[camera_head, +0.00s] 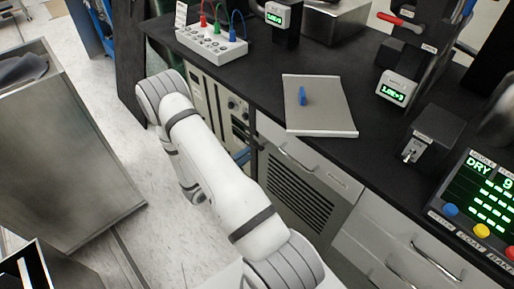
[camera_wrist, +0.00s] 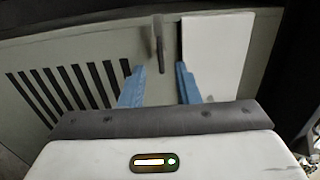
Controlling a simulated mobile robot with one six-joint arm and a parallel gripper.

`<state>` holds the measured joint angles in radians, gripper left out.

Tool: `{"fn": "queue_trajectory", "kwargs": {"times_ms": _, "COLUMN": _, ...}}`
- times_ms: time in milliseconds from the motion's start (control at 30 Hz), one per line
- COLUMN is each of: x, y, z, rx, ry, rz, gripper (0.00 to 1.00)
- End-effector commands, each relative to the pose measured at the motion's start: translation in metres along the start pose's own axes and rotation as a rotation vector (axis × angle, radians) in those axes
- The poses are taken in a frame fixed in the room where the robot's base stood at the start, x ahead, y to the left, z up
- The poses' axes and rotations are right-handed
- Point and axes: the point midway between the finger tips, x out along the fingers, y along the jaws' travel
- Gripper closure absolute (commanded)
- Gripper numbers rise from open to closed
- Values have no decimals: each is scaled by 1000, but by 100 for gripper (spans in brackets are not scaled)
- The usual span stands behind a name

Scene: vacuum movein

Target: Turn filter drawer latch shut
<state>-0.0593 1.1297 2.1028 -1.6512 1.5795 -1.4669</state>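My gripper (camera_wrist: 154,68) shows in the wrist view with its two blue fingers apart and nothing between their pads. A dark upright lever (camera_wrist: 159,45), which looks like the latch, stands just beyond the fingertips, roughly between them. Contact with it cannot be made out. A pale panel with dark vent slots (camera_wrist: 62,88) lies to the left, and a white panel (camera_wrist: 215,50) to the right. In the head view, a drawer front with a bar handle (camera_head: 297,158) sits above a vent grille (camera_head: 298,203). My arm hides most of the gripper there, and the latch is not clearly visible.
The black counter (camera_head: 262,97) above holds a light plate with a blue grip (camera_head: 335,112), a switch box with coloured cables (camera_head: 212,45) and a control panel (camera_head: 480,200). A metal cabinet (camera_head: 62,160) stands at left. Pale floor lies between.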

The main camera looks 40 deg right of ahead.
Motion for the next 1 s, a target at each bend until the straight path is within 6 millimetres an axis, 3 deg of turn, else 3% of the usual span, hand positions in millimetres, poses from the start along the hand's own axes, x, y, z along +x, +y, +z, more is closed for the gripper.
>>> {"fn": "queue_trajectory", "kwargs": {"times_ms": 200, "x": 36, "y": 0, "z": -1, "rx": 3, "ry": 6, "rz": 1, "gripper": 71}}
{"fn": "queue_trajectory", "kwargs": {"times_ms": 400, "x": 59, "y": 0, "z": 0, "rx": 5, "ry": 4, "rz": 1, "gripper": 71}}
{"fn": "queue_trajectory", "kwargs": {"times_ms": 767, "x": 65, "y": -1, "z": 0, "rx": 5, "ry": 2, "rz": 1, "gripper": 71}}
{"fn": "queue_trajectory", "kwargs": {"times_ms": 1000, "x": 65, "y": -1, "z": 0, "rx": 5, "ry": 2, "rz": 1, "gripper": 90}}
